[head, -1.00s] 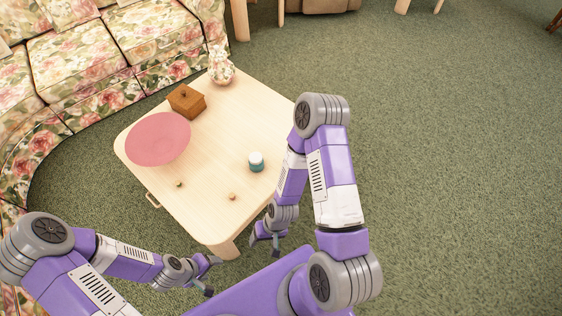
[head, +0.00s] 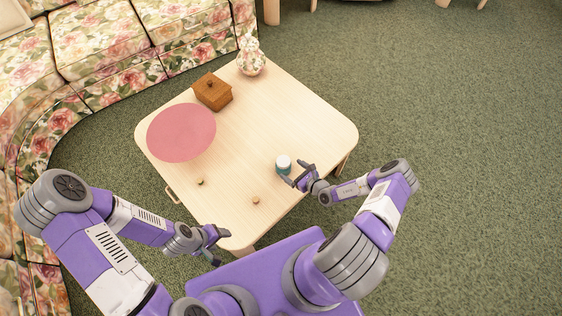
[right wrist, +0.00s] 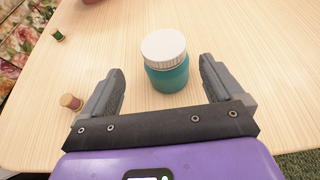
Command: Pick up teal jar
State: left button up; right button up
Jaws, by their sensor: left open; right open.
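The teal jar (head: 284,165) with a white lid stands upright on the light wooden table (head: 290,110), near its right front side. In the right wrist view the teal jar (right wrist: 168,75) stands just ahead of and between the open fingers. My right gripper (head: 297,178) is open and empty, right beside the jar at its lower right in the head view; it also shows in the right wrist view (right wrist: 160,85). My left gripper (head: 220,247) is open and empty near the table's front left edge, away from the jar.
A pink round mat (head: 181,132), a brown wooden box (head: 212,91) and a floral vase (head: 251,58) stand toward the table's back left. A floral sofa (head: 100,45) borders the left.

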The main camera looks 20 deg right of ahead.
aim_at(287, 164)
jog(key=shift+w+d+f+b, duration=0.1)
jog(key=shift+w+f+b, duration=0.2)
jog(key=shift+w, duration=0.25)
jog(key=shift+w+f+b, duration=0.2)
jog(key=shift+w+f, duration=0.1)
jog(key=shift+w, duration=0.2)
jog(key=x, duration=0.1)
jog(key=b+x, duration=0.1)
jog(key=x, duration=0.1)
jog(key=b+x, duration=0.1)
jog(key=x, duration=0.1)
jog(key=shift+w+r, duration=0.25)
jog(key=shift+r, duration=0.15)
jog(key=c, duration=1.1)
